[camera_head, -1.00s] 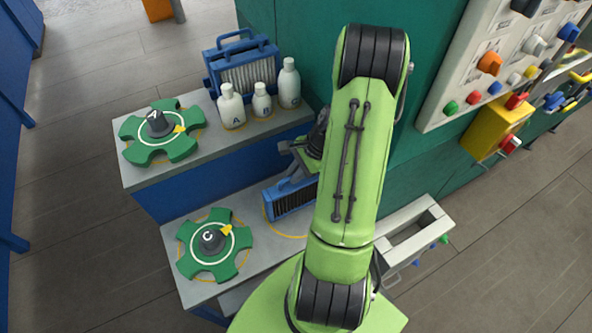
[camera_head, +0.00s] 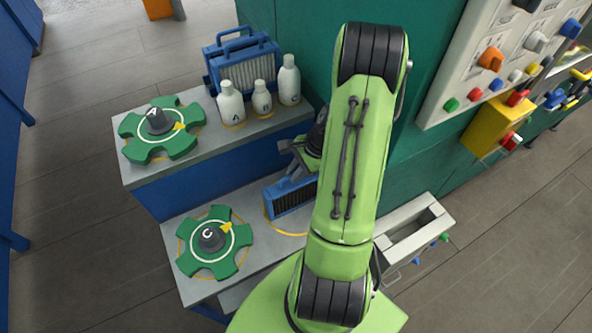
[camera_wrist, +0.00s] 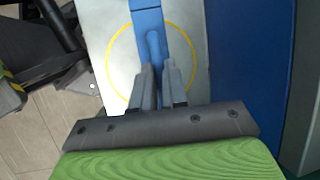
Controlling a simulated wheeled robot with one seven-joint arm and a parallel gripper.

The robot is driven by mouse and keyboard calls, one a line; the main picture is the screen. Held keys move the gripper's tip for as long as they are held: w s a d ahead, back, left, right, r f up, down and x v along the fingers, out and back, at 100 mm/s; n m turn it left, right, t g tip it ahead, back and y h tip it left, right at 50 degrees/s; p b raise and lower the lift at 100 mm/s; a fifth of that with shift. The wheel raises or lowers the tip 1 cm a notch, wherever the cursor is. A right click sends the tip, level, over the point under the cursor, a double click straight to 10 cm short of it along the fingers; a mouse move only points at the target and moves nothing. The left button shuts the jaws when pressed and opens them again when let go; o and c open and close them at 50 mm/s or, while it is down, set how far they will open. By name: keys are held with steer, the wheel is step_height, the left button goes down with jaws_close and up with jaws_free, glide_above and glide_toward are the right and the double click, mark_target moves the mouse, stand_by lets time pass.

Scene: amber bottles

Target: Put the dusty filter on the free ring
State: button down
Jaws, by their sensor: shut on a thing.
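A blue-framed filter with dark grey pleats (camera_head: 289,196) stands upright over the lower grey shelf, partly hidden by my arm. My gripper (camera_wrist: 158,70) is shut on its blue handle (camera_wrist: 152,46), which shows between the fingers in the wrist view. In the wrist view a yellow ring (camera_wrist: 109,60) on the shelf lies around the filter's place. Part of this ring (camera_head: 283,233) also shows in the head view, in front of the filter. I cannot tell whether the filter's underside touches the shelf. My gripper's fingertips are hidden in the head view.
Blue filters with paler pleats (camera_head: 240,66) and several white bottles (camera_head: 231,104) stand on the upper shelf, beside green handwheel A (camera_head: 159,128). Green handwheel C (camera_head: 214,243) is left of the held filter. A teal wall (camera_head: 440,165) and control panel (camera_head: 485,75) rise at right.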

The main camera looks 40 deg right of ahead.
steer(key=shift+f, duration=0.1)
steer(key=c, duration=1.1)
jaws_free()
steer(key=p+v, duration=0.1)
steer(key=v, duration=0.6)
steer(key=shift+s+d+r, duration=0.1)
steer(key=shift+r, duration=0.1)
